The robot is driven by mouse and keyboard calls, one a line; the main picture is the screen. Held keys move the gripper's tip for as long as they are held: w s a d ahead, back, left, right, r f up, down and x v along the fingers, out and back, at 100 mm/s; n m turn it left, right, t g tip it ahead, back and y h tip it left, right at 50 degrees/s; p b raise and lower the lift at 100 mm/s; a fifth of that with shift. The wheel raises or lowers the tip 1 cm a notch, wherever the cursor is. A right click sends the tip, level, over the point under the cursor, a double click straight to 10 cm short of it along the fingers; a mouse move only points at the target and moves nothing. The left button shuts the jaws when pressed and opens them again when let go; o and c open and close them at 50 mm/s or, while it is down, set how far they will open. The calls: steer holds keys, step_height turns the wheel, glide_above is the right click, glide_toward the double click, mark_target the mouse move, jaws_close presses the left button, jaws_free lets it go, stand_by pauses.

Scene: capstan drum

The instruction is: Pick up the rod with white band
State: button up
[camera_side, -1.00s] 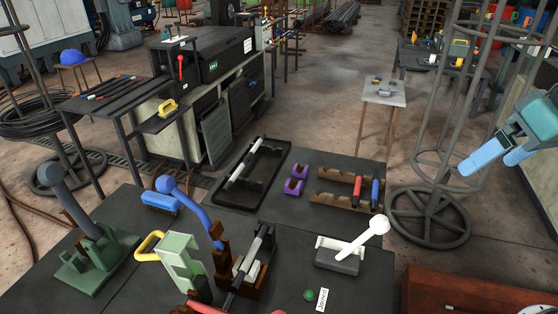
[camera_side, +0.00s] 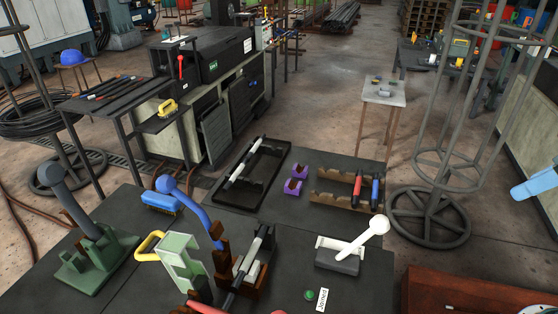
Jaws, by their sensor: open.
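A dark rod with a white band (camera_side: 237,173) lies slantwise in the black open tray (camera_side: 272,181) on the middle of the dark bench. My gripper (camera_side: 537,187) is at the far right edge of the view, well to the right of the rod and apart from it. Only one light-blue finger shows clearly; the rest is cut off by the frame edge. It is open and nothing shows in it.
A brown notched rack (camera_side: 330,200) holds a red rod (camera_side: 357,187) and a blue rod (camera_side: 375,190). Purple blocks (camera_side: 294,180) stand between tray and rack. A white-handled lever (camera_side: 362,238) and green stands (camera_side: 182,262) are in front. A wire stand (camera_side: 428,215) rises at right.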

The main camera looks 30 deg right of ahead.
steer(key=shift+c, duration=0.3)
steer(key=w+a+r+n+g, duration=0.2)
steer(key=w+a+r+n, duration=0.25)
steer(key=w+n, duration=0.4)
steer(key=n+g, duration=0.4)
steer(key=n, duration=1.5)
glide_above(253, 247)
step_height(253, 247, down, 14)
steer(key=shift+m, duration=0.25)
steer(key=shift+f, duration=4.3)
